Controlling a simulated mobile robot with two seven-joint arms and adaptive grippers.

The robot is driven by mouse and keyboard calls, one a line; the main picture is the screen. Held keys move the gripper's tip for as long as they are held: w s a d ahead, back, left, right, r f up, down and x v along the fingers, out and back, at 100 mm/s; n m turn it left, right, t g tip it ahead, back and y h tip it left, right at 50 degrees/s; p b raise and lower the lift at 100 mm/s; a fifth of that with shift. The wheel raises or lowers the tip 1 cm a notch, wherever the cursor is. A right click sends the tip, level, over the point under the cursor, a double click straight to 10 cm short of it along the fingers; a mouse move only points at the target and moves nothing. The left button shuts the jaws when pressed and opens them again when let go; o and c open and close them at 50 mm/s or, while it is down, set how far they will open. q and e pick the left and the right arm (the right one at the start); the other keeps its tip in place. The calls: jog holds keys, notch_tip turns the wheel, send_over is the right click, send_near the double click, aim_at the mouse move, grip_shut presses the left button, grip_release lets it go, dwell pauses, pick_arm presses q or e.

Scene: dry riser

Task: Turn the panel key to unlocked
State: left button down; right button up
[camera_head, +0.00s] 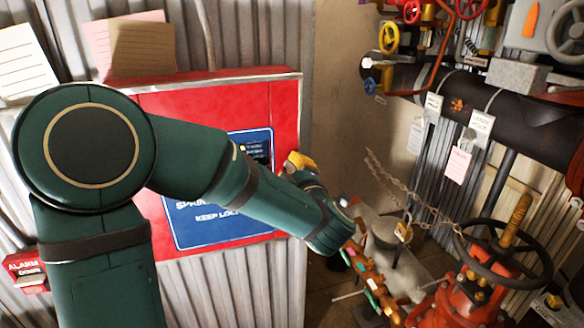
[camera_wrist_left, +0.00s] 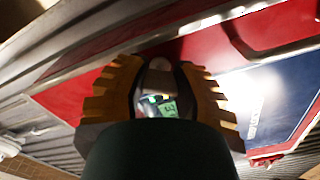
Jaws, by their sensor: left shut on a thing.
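The red panel (camera_head: 284,97) hangs on the corrugated wall, with a blue sign (camera_head: 262,224) on its face. My left arm crosses in front of it. My left gripper (camera_head: 299,162), with yellow fingers, is at the panel's right edge. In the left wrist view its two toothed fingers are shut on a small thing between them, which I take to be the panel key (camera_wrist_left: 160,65). Only a grey rounded part and a green-marked piece below it show there. The key is hidden in the head view, and its turned position cannot be told. My right gripper is not in view.
To the right stand a dark horizontal pipe (camera_head: 420,84), hanging paper tags, a chain with a padlock (camera_head: 403,232), and a red valve with a large handwheel (camera_head: 505,255). A red alarm box (camera_head: 27,268) is low at the left.

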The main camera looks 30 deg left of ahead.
pick_arm(q)
jog(key=m+p, duration=0.1)
jog(key=m, duration=0.2)
jog(key=shift+r, duration=0.1)
jog(key=m+p, duration=0.1)
jog(key=m, duration=0.1)
jog(key=shift+m+p, duration=0.3)
jog(key=shift+p, duration=0.05)
jog(key=m+p, duration=0.3)
jog(key=m, duration=0.2)
jog(key=shift+m+p, duration=0.6)
jog(key=shift+m, duration=0.1)
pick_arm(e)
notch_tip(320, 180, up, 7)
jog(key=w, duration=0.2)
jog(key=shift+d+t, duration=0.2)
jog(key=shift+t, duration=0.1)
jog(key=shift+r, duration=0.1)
pick_arm(q)
jog(key=c, duration=0.7)
grip_release()
jog(key=shift+o, duration=0.2)
